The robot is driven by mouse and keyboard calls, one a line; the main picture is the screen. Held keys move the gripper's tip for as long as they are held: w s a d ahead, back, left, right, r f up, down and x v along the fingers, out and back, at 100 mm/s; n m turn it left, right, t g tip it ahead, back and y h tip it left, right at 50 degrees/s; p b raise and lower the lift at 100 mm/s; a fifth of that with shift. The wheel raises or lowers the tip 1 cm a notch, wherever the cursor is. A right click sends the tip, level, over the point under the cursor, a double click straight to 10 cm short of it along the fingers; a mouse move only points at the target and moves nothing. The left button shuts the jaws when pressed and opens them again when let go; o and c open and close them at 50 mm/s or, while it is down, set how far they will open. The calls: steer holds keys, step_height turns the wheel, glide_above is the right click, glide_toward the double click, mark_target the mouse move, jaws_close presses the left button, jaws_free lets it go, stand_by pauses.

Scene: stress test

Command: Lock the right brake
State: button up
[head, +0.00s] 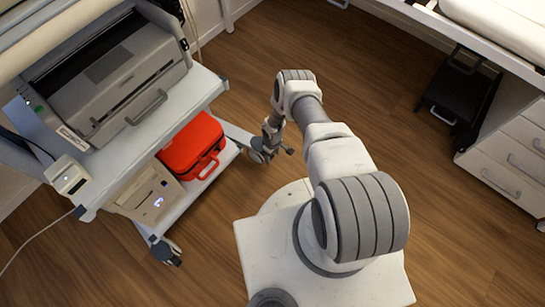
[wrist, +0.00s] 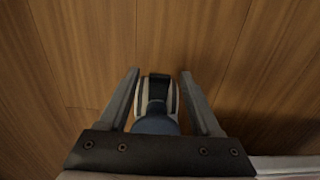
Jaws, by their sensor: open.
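The cart (head: 205,80) stands at the left in the head view. Its right caster (head: 257,155) sits on the floor at the end of a short leg, partly hidden by my arm. In the wrist view a caster (wrist: 157,122) with pale sides and a bluish-grey lower part lies between my fingers. A black tab (wrist: 158,78), which looks like the brake lever, tops it. My gripper (wrist: 159,74) is open, with one finger on each side of the caster and visible gaps. The gripper also shows small beside the right caster in the head view (head: 274,149). Whether the brake is locked I cannot tell.
A second caster (head: 166,251) is at the cart's near corner. The cart carries a grey printer-like machine (head: 115,75), a red case (head: 193,146) and a beige box (head: 145,195). White drawers (head: 510,160) and a black case (head: 460,95) stand at right. Wooden floor between is clear.

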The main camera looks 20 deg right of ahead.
steer(key=shift+f, duration=0.1)
jaws_close()
stand_by(0.3)
steer(key=shift+s+d+f+t+y, duration=0.15)
steer(key=shift+f+t+y, duration=0.25)
steer(key=shift+t, duration=0.15)
steer(key=shift+s+d+f+t+y, duration=0.15)
steer(key=shift+f+t+y, duration=0.2)
steer(key=shift+t, duration=0.2)
steer(key=shift+f+t+y, duration=0.15)
steer(key=shift+t+y, duration=0.3)
steer(key=shift+t, duration=0.15)
